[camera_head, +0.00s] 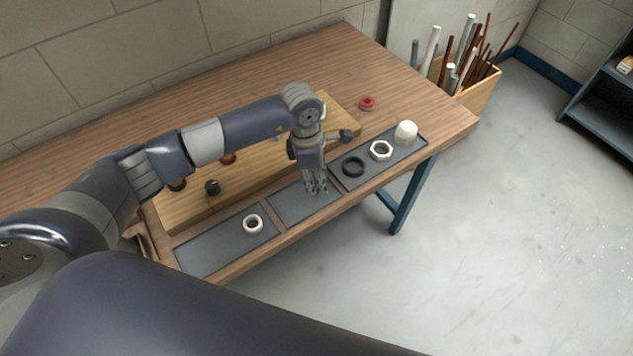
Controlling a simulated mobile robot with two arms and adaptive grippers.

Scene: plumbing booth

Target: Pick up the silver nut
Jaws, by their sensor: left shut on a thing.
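My left gripper (316,187) points down over the middle dark mat (290,207) near the table's front edge. Its fingers are shut on a small grey thing that looks like the silver nut; the fingers hide most of it. I cannot tell whether it is touching the mat or lifted. My right gripper is not in view.
A white ring (253,224) lies on the left mat (205,250). A black ring (353,166), a pale hex nut (381,150) and a white cap (406,133) are on the right mat. A wooden board (190,208) lies behind. A red-handled part (367,103) is farther back.

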